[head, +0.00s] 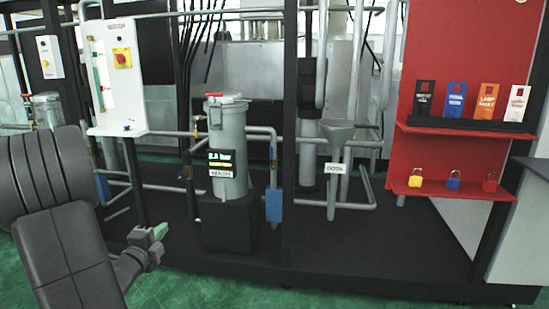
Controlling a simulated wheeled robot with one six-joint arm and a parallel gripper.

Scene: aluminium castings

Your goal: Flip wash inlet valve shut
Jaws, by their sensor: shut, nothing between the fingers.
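A grey upright canister (231,150) stands on a black block in the middle of the skid, with a red lever (223,96) lying across its top. A small green readout (221,156) and a white label (221,173) are on its front; the label is too small to read surely. A small brass-coloured fitting (199,118) sits on the pipe left of the canister. I cannot tell which of these is the wash inlet valve. My gripper (160,231) is shut and empty, low and left of the canister, apart from it.
A white control panel (112,95) with a red-yellow switch stands upper left. A blue part (274,205) hangs right of the canister, then a grey funnel (338,135). A dark post (291,230) rises between. A red board (450,55) holds tags and padlocks. Green floor lies in front.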

